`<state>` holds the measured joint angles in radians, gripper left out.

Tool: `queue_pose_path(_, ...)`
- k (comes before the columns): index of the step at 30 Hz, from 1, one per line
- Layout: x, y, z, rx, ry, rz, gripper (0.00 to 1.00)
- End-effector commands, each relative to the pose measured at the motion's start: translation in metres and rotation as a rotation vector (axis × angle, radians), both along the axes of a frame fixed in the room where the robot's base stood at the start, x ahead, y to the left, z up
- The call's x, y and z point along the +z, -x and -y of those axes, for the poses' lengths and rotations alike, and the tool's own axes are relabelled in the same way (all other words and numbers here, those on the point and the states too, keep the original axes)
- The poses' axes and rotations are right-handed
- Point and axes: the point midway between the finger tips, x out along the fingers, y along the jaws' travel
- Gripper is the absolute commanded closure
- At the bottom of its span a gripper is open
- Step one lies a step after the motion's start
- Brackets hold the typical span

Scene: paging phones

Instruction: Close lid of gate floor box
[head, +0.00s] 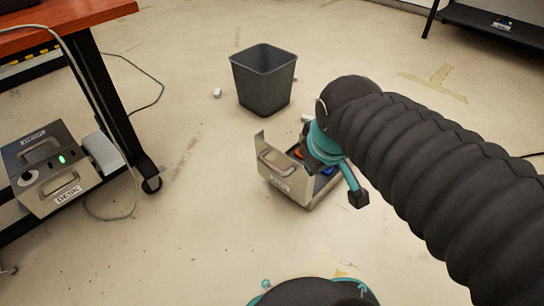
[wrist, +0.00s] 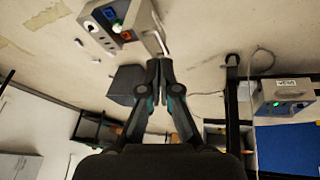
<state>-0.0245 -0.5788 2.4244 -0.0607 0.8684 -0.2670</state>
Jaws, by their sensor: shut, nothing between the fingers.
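The gate floor box (head: 298,190) sits on the floor in the middle of the head view, a metal case with orange and blue parts inside. Its lid (head: 272,160), a metal panel with a handle, stands raised on the side toward the camera, so the box is open. My gripper (head: 322,150) is over the box's right part and hides some of it. In the wrist view my gripper (wrist: 160,64) is shut and empty. There the box (wrist: 100,22) shows at the top, its sockets exposed, with the fingertips near its edge. Whether they touch it I cannot tell.
A dark waste bin (head: 264,78) stands just behind the box. A similar case labelled DESK (head: 50,168) sits at left by an orange-topped table (head: 62,14). A black shelf (head: 490,22) is at upper right. The floor left of the box is clear.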

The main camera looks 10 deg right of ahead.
Motion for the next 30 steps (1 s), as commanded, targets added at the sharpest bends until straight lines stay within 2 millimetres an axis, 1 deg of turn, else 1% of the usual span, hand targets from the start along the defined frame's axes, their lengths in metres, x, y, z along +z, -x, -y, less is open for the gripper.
queue_pose_path(1, 0.0, -0.014, -0.001, 0.08, 0.045, -0.029, 1.0)
queue_pose_path(3, -0.004, -0.034, -0.003, 0.21, 0.115, -0.062, 1.0)
queue_pose_path(8, -0.017, -0.078, -0.009, 0.509, 0.262, -0.138, 1.0)
queue_pose_path(12, -0.036, -0.116, -0.015, 0.778, 0.378, -0.206, 1.0)
queue_pose_path(14, -0.046, -0.132, -0.019, 0.894, 0.423, -0.234, 1.0)
queue_pose_path(18, -0.074, -0.167, -0.029, 1.174, 0.521, -0.302, 1.0)
queue_pose_path(21, -0.097, -0.188, -0.037, 1.365, 0.579, -0.345, 1.0)
queue_pose_path(24, -0.118, -0.204, -0.044, 1.529, 0.623, -0.38, 1.0)
queue_pose_path(27, -0.134, -0.216, -0.049, 1.652, 0.654, -0.404, 1.0)
queue_pose_path(30, -0.145, -0.222, -0.052, 1.73, 0.671, -0.419, 1.0)
